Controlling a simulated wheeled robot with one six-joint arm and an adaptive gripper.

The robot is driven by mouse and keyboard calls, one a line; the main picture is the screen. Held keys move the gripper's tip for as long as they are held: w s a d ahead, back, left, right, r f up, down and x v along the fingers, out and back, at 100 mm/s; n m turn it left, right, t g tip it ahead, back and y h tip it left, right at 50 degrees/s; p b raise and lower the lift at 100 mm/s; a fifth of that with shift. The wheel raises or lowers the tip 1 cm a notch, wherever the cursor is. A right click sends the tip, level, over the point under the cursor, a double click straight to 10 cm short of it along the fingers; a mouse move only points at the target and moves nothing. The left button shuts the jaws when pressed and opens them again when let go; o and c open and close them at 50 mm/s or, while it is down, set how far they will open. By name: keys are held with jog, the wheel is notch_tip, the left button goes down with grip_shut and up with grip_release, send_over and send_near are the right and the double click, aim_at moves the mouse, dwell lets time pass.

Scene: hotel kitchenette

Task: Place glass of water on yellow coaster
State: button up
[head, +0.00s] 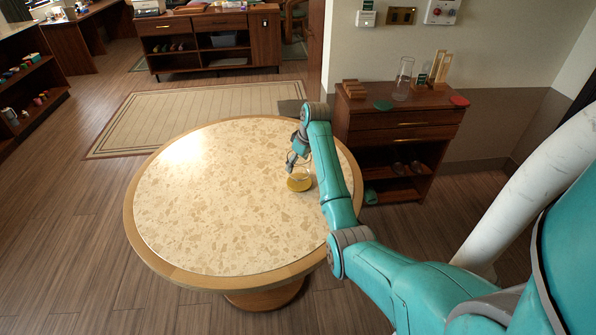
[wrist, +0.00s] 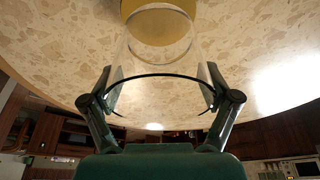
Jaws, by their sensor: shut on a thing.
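A clear glass (head: 299,172) is at the right part of the round table (head: 200,200), directly over the yellow coaster (head: 299,184). My gripper (head: 297,157) reaches it from above and is shut on its upper part. In the wrist view, the two fingers of my gripper (wrist: 161,92) press on opposite sides of the glass (wrist: 160,55). The far end of the glass overlaps the yellow coaster (wrist: 160,28) there. The glass looks upright. I cannot tell whether its base touches the coaster, and the water is hard to make out.
The rest of the speckled tabletop is bare. A dark wooden cabinet (head: 395,135) behind the table on the right holds a tall clear glass (head: 403,78), a green coaster (head: 383,104) and a red coaster (head: 459,101). A rug (head: 190,115) lies on the floor behind.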

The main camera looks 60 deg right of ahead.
jog(key=shift+f, duration=1.75)
jog(key=shift+f, duration=0.15)
jog(key=o, duration=1.1)
jog(key=shift+o, duration=0.2)
jog(key=v, duration=1.2)
